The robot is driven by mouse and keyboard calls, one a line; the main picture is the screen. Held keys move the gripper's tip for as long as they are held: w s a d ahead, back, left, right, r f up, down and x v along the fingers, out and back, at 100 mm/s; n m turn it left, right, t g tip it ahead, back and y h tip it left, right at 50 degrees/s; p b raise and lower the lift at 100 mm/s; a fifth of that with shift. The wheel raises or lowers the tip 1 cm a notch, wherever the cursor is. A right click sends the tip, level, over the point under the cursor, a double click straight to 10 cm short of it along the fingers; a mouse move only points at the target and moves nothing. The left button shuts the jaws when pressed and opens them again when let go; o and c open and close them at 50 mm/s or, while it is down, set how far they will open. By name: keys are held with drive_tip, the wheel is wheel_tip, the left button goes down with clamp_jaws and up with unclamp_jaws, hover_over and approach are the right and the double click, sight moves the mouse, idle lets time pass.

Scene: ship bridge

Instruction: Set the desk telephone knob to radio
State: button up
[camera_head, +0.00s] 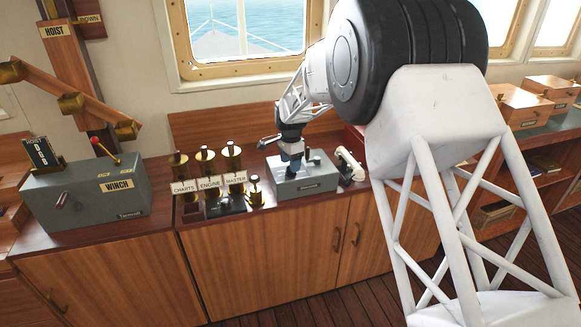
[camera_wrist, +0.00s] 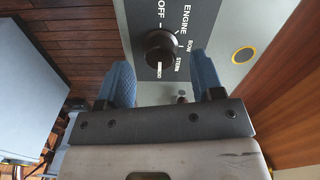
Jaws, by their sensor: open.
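The desk telephone is a grey box (camera_head: 305,187) on the wooden counter, with a white-and-black handset (camera_head: 348,166) at its right. In the wrist view its grey panel (camera_wrist: 225,25) carries a round dark knob (camera_wrist: 158,48) and the printed words OFF, ENGINE, BOW, STERN and RADIO around it. A white line shows at the knob's lower side, near RADIO; I cannot tell for sure which setting it marks. My gripper (camera_wrist: 160,60) is open, its blue fingertips on either side of the knob; contact is not clear. In the head view my gripper (camera_head: 292,160) is over the box and hides the knob.
Left of the telephone stand brass pieces with signs CHARTS, ENGINE and MASTER (camera_head: 209,187). A grey winch box (camera_head: 85,200) with a red-tipped lever is farther left. A yellow-ringed round button (camera_wrist: 244,55) is on the panel. Wooden boxes (camera_head: 525,105) stand at the right.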

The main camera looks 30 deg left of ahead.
drive_tip(key=shift+r, duration=2.7)
drive_tip(key=shift+d+r, duration=0.1)
drive_tip(key=shift+d, duration=0.05)
drive_tip(key=s+d+r+n, duration=0.15)
drive_tip(key=d+r, duration=0.35)
drive_tip(key=d, duration=0.5)
drive_tip(key=s+d+r+t, duration=0.1)
drive_tip(key=s+d+r, duration=0.3)
drive_tip(key=d, duration=0.6)
drive_tip(key=s+d+r+n, duration=0.1)
drive_tip(key=d+r, duration=0.5)
drive_tip(key=d, duration=0.4)
drive_tip(key=s+d+r+n, duration=0.1)
drive_tip(key=s+d+r, duration=0.3)
drive_tip(key=s+d, duration=1.1)
drive_tip(key=s+d+f+n, duration=0.1)
drive_tip(key=s+d+f, duration=0.1)
drive_tip(key=s+d, duration=0.6)
drive_tip(key=s+d+f+n+t, duration=0.1)
drive_tip(key=s+d+f+n, duration=0.1)
drive_tip(key=s+d, duration=0.6)
drive_tip(key=s, duration=0.6)
drive_tip(key=shift+d+f+t, duration=0.15)
drive_tip(key=shift+f+t, duration=0.15)
drive_tip(key=shift+f, duration=0.05)
